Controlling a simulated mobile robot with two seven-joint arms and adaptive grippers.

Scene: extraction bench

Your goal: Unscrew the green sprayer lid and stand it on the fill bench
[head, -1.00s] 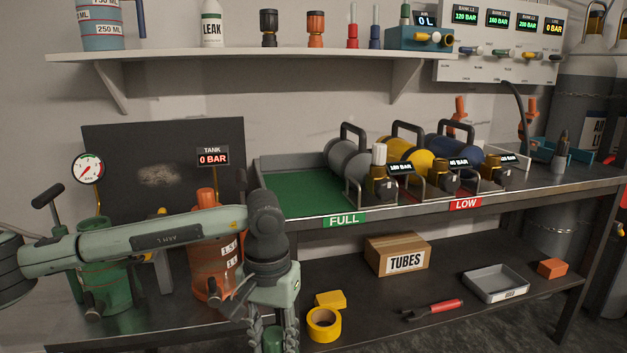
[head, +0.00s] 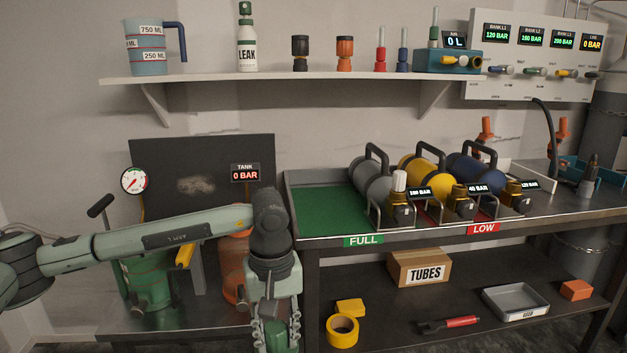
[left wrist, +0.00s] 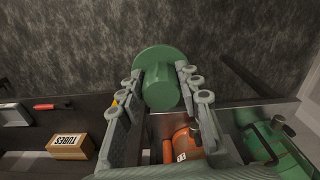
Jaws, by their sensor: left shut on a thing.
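My left gripper (left wrist: 161,84) is shut on the green sprayer lid (left wrist: 162,92), a round green disc with a narrower knob between the fingers. In the left wrist view the lid is over the dark floor, clear of the bench. In the head view the lid (head: 283,345) shows low down at the fingers, partly cut by the picture edge. The green sprayer (head: 147,283) stands on the low left bench (head: 185,320), apart from the gripper and partly behind my left arm. It also shows in the left wrist view (left wrist: 262,143). My right gripper is not in view.
The orange sprayer (head: 234,262) is mostly hidden behind my left arm. A workbench (head: 440,240) stands to the right, with a bare green area (head: 325,210) beside three cylinders. Its lower shelf holds yellow tape (head: 342,330) and a tubes box (head: 419,268).

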